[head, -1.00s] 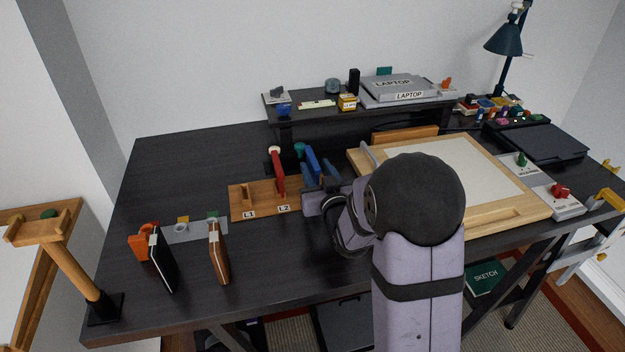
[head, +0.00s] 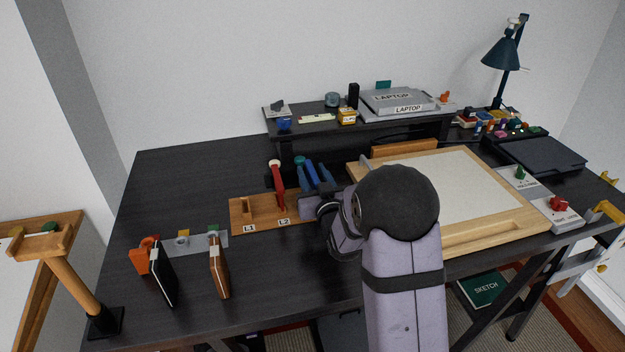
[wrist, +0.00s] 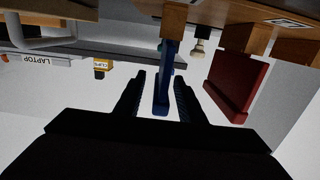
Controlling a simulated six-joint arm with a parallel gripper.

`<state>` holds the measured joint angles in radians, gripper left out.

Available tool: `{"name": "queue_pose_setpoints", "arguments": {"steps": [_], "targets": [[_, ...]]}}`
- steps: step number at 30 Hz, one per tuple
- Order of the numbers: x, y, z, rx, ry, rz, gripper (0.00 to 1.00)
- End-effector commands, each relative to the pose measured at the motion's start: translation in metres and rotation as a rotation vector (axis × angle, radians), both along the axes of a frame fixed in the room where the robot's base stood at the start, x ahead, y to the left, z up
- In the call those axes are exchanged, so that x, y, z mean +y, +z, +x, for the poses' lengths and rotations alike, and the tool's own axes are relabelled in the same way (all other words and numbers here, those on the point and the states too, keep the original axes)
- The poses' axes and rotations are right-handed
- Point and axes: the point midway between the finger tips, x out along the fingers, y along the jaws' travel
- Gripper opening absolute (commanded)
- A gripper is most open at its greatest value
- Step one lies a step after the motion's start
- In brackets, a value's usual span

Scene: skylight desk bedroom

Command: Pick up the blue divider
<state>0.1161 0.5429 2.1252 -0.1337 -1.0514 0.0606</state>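The blue divider (head: 318,168) stands upright in the wooden rack (head: 238,213) on the desk, to the right of the red divider (head: 279,184). In the wrist view, which looks upside down, the blue divider (wrist: 163,80) shows between the two dark fingers of my gripper (wrist: 160,85). The fingers are apart, with a visible gap on each side of the divider. The red divider (wrist: 233,85) is off to the right there. In the head view my gripper (head: 314,184) is at the blue divider, and my wrist hides the rack's right part.
A raised shelf (head: 380,116) with a laptop (head: 397,101) stands behind the rack. A wooden drawing board (head: 450,180) lies to the right. A black book (head: 162,273) and a brown one (head: 218,267) stand at the front left. The desk's back left is clear.

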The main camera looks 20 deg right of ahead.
Motion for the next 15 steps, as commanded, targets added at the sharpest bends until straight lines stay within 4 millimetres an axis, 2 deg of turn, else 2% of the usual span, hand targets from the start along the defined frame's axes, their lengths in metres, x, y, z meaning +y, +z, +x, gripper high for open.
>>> {"name": "queue_pose_setpoints", "arguments": {"steps": [9, 15], "targets": [[0.001, -0.001, 0.032, 0.002, 0.0, 0.0, 0.36], [0.001, -0.002, 0.038, 0.001, 0.0, 0.0, 0.36]]}}
